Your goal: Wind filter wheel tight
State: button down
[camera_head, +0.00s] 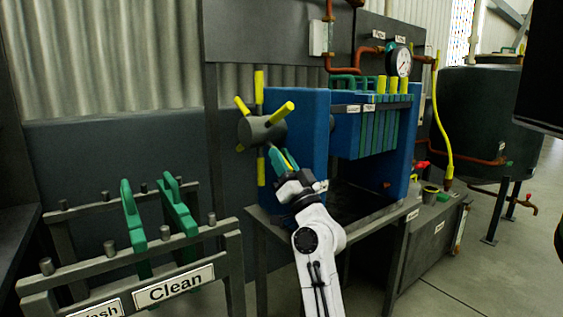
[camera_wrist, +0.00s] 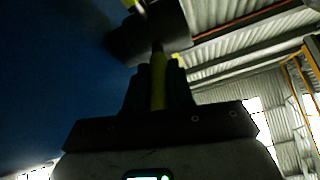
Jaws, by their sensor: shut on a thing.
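The filter wheel (camera_head: 262,131) is a dark grey hub with several yellow spokes, mounted on the left side of the blue filter press (camera_head: 308,140). My gripper (camera_head: 281,160) reaches up to the wheel from below right. In the wrist view its jaws (camera_wrist: 158,85) are closed around one yellow spoke (camera_wrist: 158,70), with the dark hub (camera_wrist: 150,38) just beyond the fingertips. Other yellow spokes stick up, up-left and up-right from the hub in the head view. The held spoke is mostly hidden by my fingers in the head view.
A grey rack (camera_head: 190,240) labelled Wash and Clean, with green plates (camera_head: 180,218), stands at the lower left. Green plates (camera_head: 377,133) hang in the press. A pressure gauge (camera_head: 400,61) and pipes are above. A dark tank (camera_head: 480,115) stands at the right.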

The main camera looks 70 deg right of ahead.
jog(key=shift+f, duration=0.15)
jog(key=c, duration=1)
grip_release()
jog(key=b+v, duration=0.2)
jog(key=v, duration=0.8)
jog(key=shift+s+f, duration=0.2)
jog(key=shift+s, duration=0.05)
jog(key=shift+a, duration=0.15)
